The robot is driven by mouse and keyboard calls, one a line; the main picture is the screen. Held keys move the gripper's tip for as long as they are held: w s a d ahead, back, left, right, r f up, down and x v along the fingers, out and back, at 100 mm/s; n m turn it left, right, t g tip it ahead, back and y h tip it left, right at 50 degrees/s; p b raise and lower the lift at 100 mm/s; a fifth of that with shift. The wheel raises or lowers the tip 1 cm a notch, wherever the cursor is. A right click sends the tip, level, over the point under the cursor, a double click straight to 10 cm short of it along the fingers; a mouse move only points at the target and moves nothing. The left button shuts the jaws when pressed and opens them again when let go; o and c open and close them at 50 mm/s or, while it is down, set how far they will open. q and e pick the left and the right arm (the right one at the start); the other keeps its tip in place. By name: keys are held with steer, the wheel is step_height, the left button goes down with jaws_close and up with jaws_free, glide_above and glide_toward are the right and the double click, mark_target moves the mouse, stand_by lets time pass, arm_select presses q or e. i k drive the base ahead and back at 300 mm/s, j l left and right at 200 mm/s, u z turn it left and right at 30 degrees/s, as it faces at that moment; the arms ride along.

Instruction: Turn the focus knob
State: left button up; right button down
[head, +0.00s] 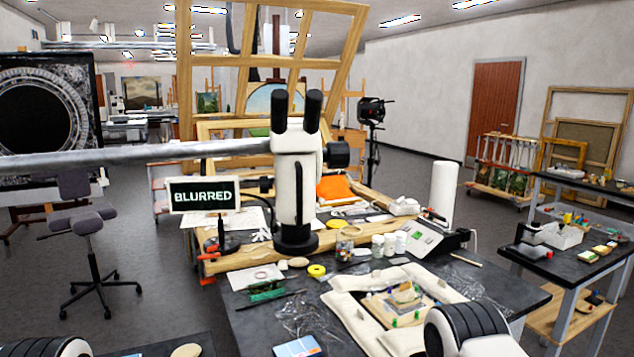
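A white stereo microscope (295,175) with two black eyepieces stands over the dark worktable in the middle of the head view. A large black knob (338,154) sticks out of its right side. A smaller dark knob (266,185) shows on its left side. I cannot tell for certain which one is the focus knob. A small screen (203,195) left of the microscope reads "BLURRED". Parts of my arms show at the bottom left and bottom right, but neither gripper's fingers are in view. Nothing of mine touches the microscope.
A thick grey bar (130,155) runs from the left to the microscope. A padded tray (350,309) holding a gilt fragment (404,295) lies in front on the dark table (225,315). White jars (390,244), a white cylinder (443,192) and a wooden frame (184,80) stand nearby.

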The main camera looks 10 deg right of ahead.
mark_target(335, 153)
steer(key=i+l+u, duration=0.25)
steer(key=l, duration=0.85)
steer(key=l+u, duration=0.3)
steer(key=l, duration=0.75)
